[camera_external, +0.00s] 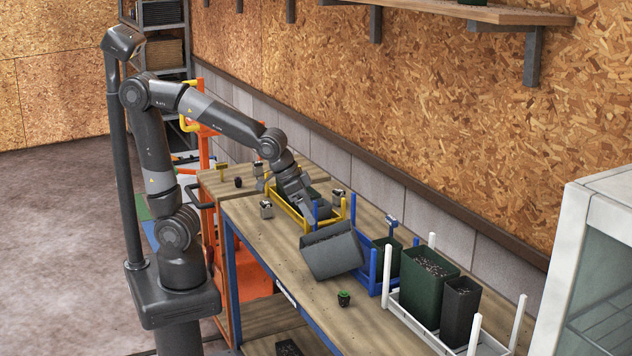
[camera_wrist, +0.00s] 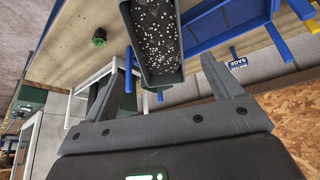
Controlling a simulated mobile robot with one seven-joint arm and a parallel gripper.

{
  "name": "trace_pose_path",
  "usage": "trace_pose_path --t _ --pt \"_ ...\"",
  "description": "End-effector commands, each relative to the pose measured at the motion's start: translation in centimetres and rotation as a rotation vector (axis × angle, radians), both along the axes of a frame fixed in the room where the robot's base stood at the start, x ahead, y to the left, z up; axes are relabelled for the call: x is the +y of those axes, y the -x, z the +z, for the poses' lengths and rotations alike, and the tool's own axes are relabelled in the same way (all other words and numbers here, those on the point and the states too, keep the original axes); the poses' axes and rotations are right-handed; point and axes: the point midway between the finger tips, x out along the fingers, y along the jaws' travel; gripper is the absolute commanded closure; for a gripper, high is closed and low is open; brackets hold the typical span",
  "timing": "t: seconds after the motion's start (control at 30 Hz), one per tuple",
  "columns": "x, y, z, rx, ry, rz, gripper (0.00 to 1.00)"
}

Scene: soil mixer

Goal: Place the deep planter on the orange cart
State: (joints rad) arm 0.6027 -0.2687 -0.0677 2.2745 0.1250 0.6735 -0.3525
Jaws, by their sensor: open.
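A grey box-shaped planter (camera_external: 332,256) full of dark speckled soil is tilted near the front edge of the wooden table (camera_external: 280,262). It also shows in the wrist view (camera_wrist: 150,38), with its near end between the spread fingers. My gripper (camera_external: 310,213) is open at the planter's back side; whether a finger touches it I cannot tell. A taller dark green planter (camera_external: 420,290) and a narrow dark one (camera_external: 459,315) stand upright in a white rack at the right. The orange cart (camera_external: 258,283) is behind and left of the table, partly hidden by my arm.
A blue crate (camera_external: 374,287) is right of the tilted planter, and a yellow crate (camera_external: 285,206) is below my wrist. A white glass-fronted cabinet (camera_external: 590,270) borders the right side.

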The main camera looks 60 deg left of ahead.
Motion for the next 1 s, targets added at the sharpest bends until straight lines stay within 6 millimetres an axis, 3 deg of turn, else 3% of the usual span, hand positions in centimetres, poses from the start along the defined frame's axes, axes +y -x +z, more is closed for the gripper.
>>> trace_pose_path --t 0.63,1.0 --pt "0.02 0.04 0.08 0.0 0.0 -0.001 0.68" --pt "0.44 -0.57 -0.72 0.075 0.012 0.074 0.69"
